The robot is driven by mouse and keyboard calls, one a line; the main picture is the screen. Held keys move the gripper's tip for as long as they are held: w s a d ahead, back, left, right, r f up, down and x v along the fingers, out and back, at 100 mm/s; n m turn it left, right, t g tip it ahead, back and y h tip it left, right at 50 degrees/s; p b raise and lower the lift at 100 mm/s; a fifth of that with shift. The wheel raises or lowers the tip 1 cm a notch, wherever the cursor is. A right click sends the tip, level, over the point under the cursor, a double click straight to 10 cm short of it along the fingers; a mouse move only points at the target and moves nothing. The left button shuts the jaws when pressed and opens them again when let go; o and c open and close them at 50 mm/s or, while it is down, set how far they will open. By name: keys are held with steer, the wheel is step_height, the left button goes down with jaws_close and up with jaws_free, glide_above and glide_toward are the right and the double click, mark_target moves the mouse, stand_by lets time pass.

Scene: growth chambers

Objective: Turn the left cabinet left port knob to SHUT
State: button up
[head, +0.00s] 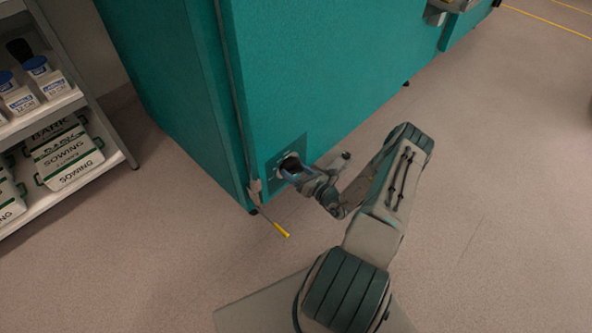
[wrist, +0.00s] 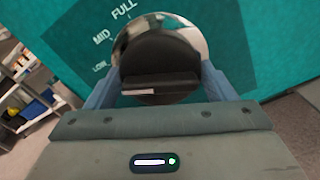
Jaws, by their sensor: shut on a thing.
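The port knob (wrist: 160,62) is black with a pale line on its near face and a shiny round base behind it. It sits on a darker panel (head: 272,173) low on the front of the teal cabinet (head: 300,80). LOW, MID and FULL marks show up and left of the knob in the wrist view; no SHUT mark is visible there. My gripper (wrist: 160,85) is shut on the knob, one blue finger on each side. In the head view my gripper (head: 297,177) partly covers the knob.
A yellow-tipped lever (head: 281,230) sticks out from the cabinet's lower left corner, close to my gripper. A shelf rack (head: 122,150) with SOWING boxes (head: 68,162) and blue-lidded bottles (head: 45,77) stands at left. The floor (head: 480,200) to the right is clear.

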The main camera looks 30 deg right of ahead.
steer(key=n+p, duration=0.1)
steer(key=n, duration=0.3)
steer(key=shift+s+n, duration=0.1)
steer(key=shift+n, duration=0.3)
stand_by(0.4)
steer(key=o, duration=0.7)
steer(key=shift+o, duration=0.2)
steer(key=p+v, duration=0.3)
steer(key=v, duration=1)
steer(key=shift+s, duration=0.4)
steer(key=shift+d, duration=0.1)
